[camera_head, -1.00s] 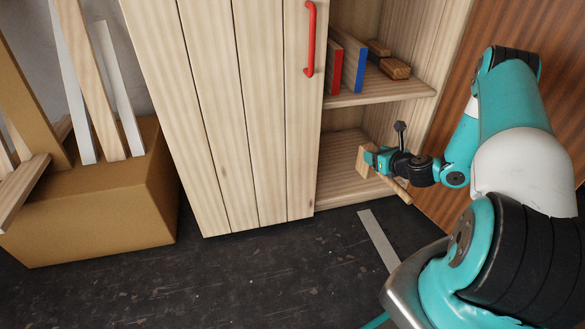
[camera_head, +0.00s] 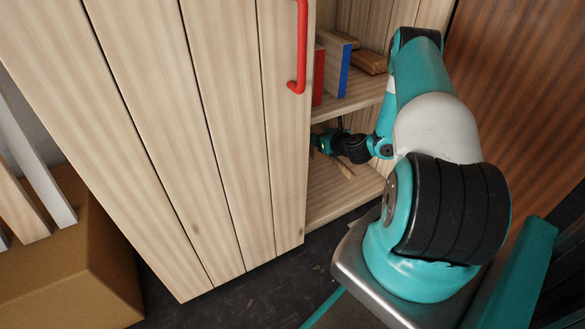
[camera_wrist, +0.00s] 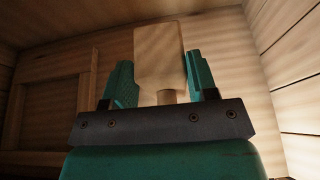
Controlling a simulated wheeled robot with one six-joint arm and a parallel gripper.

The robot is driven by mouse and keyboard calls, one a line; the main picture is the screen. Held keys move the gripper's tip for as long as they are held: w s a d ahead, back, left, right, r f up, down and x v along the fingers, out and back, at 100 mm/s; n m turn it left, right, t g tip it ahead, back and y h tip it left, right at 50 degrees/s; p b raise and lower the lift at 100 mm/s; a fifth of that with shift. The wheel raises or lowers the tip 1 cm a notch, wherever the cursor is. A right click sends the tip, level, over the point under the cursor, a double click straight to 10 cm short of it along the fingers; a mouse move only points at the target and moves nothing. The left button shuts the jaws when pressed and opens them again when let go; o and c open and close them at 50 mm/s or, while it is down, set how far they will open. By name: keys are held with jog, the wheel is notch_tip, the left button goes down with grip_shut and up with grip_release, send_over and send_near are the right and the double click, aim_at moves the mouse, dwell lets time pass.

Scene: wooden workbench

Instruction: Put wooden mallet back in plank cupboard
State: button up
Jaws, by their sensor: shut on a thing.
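The plank cupboard (camera_head: 215,110) has its left door, with a red handle (camera_head: 298,50), in front of the left part; its right part is open. My gripper (camera_head: 318,143) is inside the lower compartment, under the middle shelf, partly hidden behind the door's edge. It is shut on the wooden mallet; part of the pale handle (camera_head: 346,170) shows below the gripper. In the wrist view the pale mallet head (camera_wrist: 160,52) stands between the two teal fingers of my gripper (camera_wrist: 161,75). I cannot tell whether the mallet touches the cupboard floor (camera_head: 335,205).
On the shelf above stand a red-edged board (camera_head: 318,75) and a blue-edged board (camera_head: 344,68), with brown wooden blocks (camera_head: 370,62) beside them. A tan box (camera_head: 85,250) with upright planks stands left of the cupboard. A brown wooden panel (camera_head: 530,100) is at right.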

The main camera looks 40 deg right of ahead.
aim_at(320, 156)
jog(key=shift+f+b, duration=2.55)
jog(key=shift+f, duration=1.85)
jog(key=o, duration=1.2)
jog(key=shift+a, duration=0.1)
jog(key=shift+s+r+p, duration=0.2)
jog(key=shift+r+p, duration=0.05)
jog(key=shift+p, duration=0.05)
jog(key=p+v, duration=0.5)
jog(key=v, duration=0.6)
jog(key=shift+p, duration=0.4)
jog(key=shift+s+a, duration=0.15)
jog(key=shift+s, duration=0.15)
